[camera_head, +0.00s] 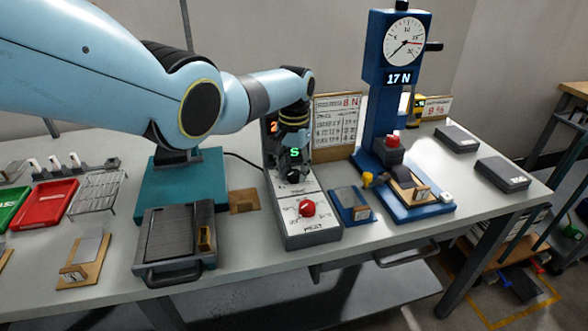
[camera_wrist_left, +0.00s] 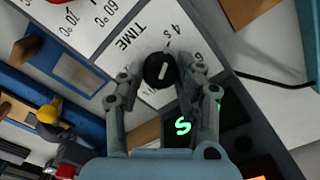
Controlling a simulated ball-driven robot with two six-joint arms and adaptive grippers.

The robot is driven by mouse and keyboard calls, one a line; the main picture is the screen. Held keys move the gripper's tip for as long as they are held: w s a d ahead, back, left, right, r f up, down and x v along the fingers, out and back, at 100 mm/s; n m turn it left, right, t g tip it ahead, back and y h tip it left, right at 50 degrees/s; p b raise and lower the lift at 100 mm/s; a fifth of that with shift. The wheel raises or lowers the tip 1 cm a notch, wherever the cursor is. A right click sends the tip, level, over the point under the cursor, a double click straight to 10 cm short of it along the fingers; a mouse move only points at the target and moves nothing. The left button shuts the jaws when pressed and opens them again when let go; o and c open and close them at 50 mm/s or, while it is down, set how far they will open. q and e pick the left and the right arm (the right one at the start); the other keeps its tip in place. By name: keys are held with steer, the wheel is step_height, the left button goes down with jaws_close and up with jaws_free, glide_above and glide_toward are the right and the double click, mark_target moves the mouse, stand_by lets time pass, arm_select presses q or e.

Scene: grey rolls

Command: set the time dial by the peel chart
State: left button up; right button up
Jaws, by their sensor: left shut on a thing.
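The black time dial (camera_wrist_left: 158,71) sits on the white face of the control box (camera_head: 310,229), beside the printed word TIME and a "4 s" mark. It has a short white line on top. My left gripper (camera_head: 294,172) is shut on this dial, one finger on each side in the left wrist view (camera_wrist_left: 160,78). The arm covers part of the box display, where a green "S" (camera_head: 295,153) and part of an orange digit show. The peel chart (camera_head: 337,122) stands behind, with a red "8 N" and rows too small to read. My right gripper is out of view.
A red heat knob (camera_head: 307,208) is on the same box. A blue gauge stand (camera_head: 381,100) reading "17 N" rises at right. A dark grey press (camera_head: 175,242) stands at left, near red (camera_head: 45,203) and green trays. Two dark blocks lie at far right.

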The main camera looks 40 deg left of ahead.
mark_target(294, 172)
arm_select(q)
steer(key=o, duration=1.1)
steer(key=shift+o, duration=0.2)
steer(key=shift+r, duration=0.1)
step_height(294, 172, up, 12)
